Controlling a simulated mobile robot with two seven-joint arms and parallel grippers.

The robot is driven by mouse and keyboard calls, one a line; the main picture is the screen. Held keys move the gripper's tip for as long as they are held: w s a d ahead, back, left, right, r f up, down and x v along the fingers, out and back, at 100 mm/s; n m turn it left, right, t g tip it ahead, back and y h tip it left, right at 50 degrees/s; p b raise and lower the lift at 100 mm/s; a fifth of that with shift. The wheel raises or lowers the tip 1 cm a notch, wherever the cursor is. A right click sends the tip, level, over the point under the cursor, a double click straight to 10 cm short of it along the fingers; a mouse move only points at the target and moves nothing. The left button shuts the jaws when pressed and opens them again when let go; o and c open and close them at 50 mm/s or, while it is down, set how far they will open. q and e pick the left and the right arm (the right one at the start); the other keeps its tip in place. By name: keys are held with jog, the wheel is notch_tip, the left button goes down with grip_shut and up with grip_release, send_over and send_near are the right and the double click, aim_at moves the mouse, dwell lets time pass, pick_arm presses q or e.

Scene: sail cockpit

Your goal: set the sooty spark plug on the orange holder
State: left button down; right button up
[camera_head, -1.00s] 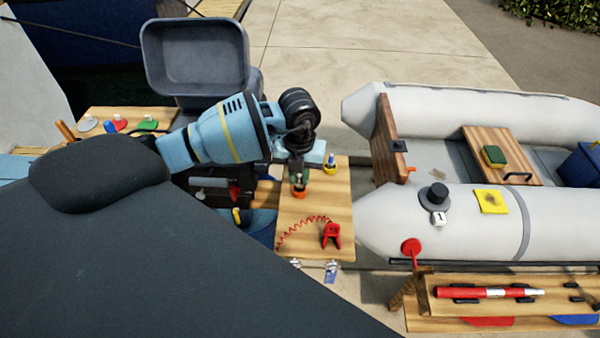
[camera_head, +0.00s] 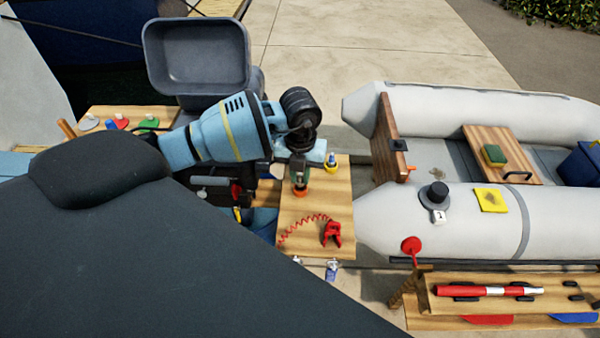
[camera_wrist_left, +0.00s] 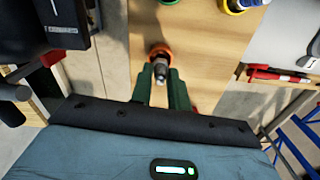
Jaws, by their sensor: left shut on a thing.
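The orange holder (camera_head: 299,193) stands on the wooden board beneath my left gripper (camera_head: 299,184). It also shows in the left wrist view (camera_wrist_left: 160,48), just past the fingertips. My left gripper, with green fingers (camera_wrist_left: 161,82), is shut on the sooty spark plug (camera_wrist_left: 160,69), a grey metal piece with a dark end. The plug lines up with the orange holder and overlaps it in the wrist view; I cannot tell whether it is seated. In the head view the gripper mostly hides the plug. My right gripper is not in view.
A yellow holder (camera_head: 331,168) with a blue-topped piece stands close behind on the board (camera_head: 318,208). A red clip (camera_head: 332,233) with a coiled red cord lies nearer the front. A grey inflatable boat (camera_head: 390,215) is on the right.

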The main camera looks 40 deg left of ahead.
aim_at(300, 174)
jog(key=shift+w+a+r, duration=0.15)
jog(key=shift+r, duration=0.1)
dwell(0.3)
pick_arm(q)
jog(key=shift+f, duration=0.65)
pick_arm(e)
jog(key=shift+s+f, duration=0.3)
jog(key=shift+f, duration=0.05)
pick_arm(q)
jog(key=c, duration=1.6)
grip_release()
jog(key=shift+c, duration=0.2)
jog(key=shift+r, duration=0.15)
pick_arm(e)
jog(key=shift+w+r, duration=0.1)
